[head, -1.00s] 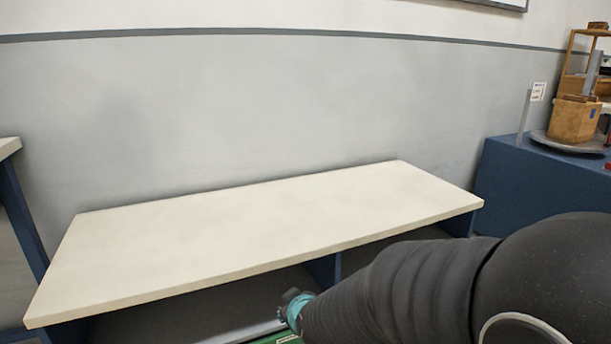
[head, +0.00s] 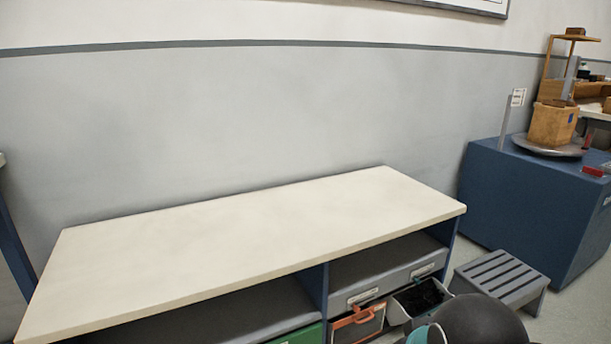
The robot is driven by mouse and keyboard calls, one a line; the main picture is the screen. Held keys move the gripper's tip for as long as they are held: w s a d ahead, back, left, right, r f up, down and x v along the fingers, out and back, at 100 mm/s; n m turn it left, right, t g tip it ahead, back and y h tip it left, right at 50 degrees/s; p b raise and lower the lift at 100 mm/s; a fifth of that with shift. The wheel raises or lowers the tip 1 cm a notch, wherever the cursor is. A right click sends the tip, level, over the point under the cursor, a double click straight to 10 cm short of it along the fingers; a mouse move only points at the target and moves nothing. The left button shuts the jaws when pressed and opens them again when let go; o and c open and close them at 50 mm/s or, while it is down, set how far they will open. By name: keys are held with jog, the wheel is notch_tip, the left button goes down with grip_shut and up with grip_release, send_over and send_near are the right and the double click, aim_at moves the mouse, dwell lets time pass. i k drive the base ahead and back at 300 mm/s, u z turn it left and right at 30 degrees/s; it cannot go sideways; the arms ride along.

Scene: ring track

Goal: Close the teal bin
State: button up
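No bin that I can clearly tell as teal shows in the head view. Under the cream-topped bench (head: 250,240) I see an orange-framed bin (head: 357,322), the top of a green bin (head: 300,335), and a pale grey bin (head: 420,298) pulled out or tilted open with dark contents. My dark arm, with a teal patch on it, covers the bottom edge near these bins. My gripper is out of view.
A grey slatted step (head: 500,277) stands right of the bench. A blue cabinet (head: 535,205) with a wooden pot (head: 553,123) on a round plate stands farther right. The bench top is bare. Some floor shows between bench and cabinet.

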aim_at(410, 302)
jog(key=u, duration=1)
jog(key=k, duration=1.55)
jog(key=z, duration=1)
jog(key=i, duration=1.35)
jog(key=z, duration=0.4)
